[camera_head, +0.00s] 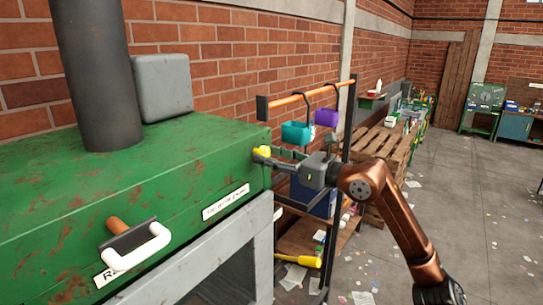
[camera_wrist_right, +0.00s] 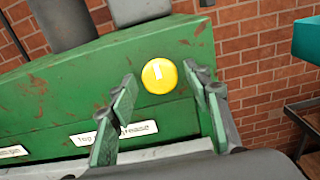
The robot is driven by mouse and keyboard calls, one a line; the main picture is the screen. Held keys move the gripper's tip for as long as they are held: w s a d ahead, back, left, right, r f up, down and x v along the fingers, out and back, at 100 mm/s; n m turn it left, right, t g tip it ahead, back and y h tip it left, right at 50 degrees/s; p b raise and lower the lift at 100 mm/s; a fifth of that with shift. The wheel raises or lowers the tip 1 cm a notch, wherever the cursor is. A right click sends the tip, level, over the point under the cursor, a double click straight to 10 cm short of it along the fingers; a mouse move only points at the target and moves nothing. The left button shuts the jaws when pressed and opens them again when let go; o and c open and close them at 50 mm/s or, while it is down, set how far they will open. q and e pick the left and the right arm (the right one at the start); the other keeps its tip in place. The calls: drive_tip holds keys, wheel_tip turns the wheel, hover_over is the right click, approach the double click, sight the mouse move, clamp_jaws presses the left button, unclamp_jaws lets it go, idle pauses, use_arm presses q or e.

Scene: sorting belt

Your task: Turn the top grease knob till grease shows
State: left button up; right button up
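The top grease knob (camera_wrist_right: 159,76) is a round yellow knob with a pale mark on its face, on the end of the green machine housing (camera_wrist_right: 60,99). A label reading "Top grease" (camera_wrist_right: 125,131) is below it. In the head view the knob (camera_head: 262,151) is at the housing's right edge. My right gripper (camera_head: 266,156) comes in from the right close to the knob. In the wrist view my right gripper (camera_wrist_right: 160,98) is open, its two fingers apart with the knob seen between and beyond the tips. I cannot tell whether they touch it. My left gripper is out of view.
A white handle (camera_head: 136,250) sticks out of the housing's front, and a dark pipe (camera_head: 95,75) rises from its top.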

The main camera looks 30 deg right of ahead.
drive_tip(key=c, duration=1)
drive_tip(key=shift+o, duration=0.2)
drive_tip(key=m+b, duration=0.2)
drive_tip(key=m, duration=0.1)
drive_tip(key=shift+m, duration=0.4)
drive_tip(key=m+b, duration=0.2)
drive_tip(key=m, duration=0.1)
drive_tip(key=shift+m, duration=0.3)
drive_tip(key=m+b, duration=0.1)
drive_tip(key=m, duration=0.4)
drive_tip(key=shift+d+m+b, duration=0.1)
drive_tip(key=shift+m+b, duration=0.2)
drive_tip(key=shift+m, duration=2.3)
